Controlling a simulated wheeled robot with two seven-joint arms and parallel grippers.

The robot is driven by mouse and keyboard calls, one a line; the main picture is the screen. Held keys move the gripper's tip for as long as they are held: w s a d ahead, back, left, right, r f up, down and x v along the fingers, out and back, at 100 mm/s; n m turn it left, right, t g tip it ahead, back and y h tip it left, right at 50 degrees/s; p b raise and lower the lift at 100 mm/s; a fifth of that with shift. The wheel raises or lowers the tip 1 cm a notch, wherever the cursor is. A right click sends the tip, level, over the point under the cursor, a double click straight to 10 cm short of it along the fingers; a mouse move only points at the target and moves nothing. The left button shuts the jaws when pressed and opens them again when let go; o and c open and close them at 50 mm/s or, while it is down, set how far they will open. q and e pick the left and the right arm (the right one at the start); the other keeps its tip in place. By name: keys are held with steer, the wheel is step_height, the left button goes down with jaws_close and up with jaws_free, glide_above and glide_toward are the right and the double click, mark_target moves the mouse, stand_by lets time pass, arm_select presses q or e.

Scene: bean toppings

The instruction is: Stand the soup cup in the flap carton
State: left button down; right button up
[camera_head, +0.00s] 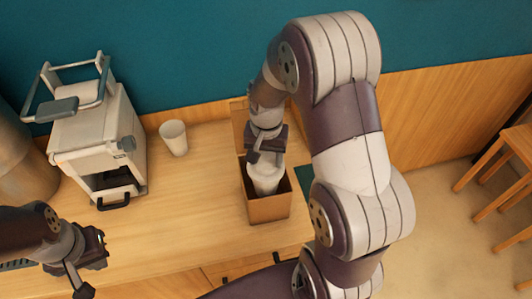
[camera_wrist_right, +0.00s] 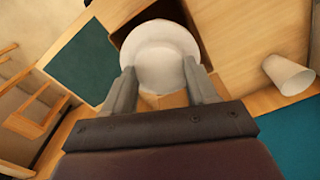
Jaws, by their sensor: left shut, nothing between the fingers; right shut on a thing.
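The soup cup (camera_head: 265,178) is white with a lid and is held by my right gripper (camera_head: 266,158). It stands roughly upright, with its lower part inside the flap carton (camera_head: 269,209). In the right wrist view the cup's round lid (camera_wrist_right: 160,55) shows between the two fingers of the right gripper (camera_wrist_right: 160,85). Whether the cup's base touches the carton floor is hidden. The carton is brown, open at the top, with a raised flap (camera_head: 239,122) at the back. My left gripper (camera_head: 88,270) is shut and empty, low at the left over the counter.
A white paper cup (camera_head: 173,138) stands on the counter left of the carton; the right wrist view shows it too (camera_wrist_right: 288,74). A white machine (camera_head: 98,145) stands further left. A dark green mat (camera_head: 306,178) lies right of the carton.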

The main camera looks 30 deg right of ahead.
steer(key=shift+f+b, duration=1.35)
steer(key=shift+f, duration=1.1)
steer(key=o, duration=0.9)
step_height(320, 180, up, 12)
steer(key=p, duration=1.1)
steer(key=shift+r, duration=0.15)
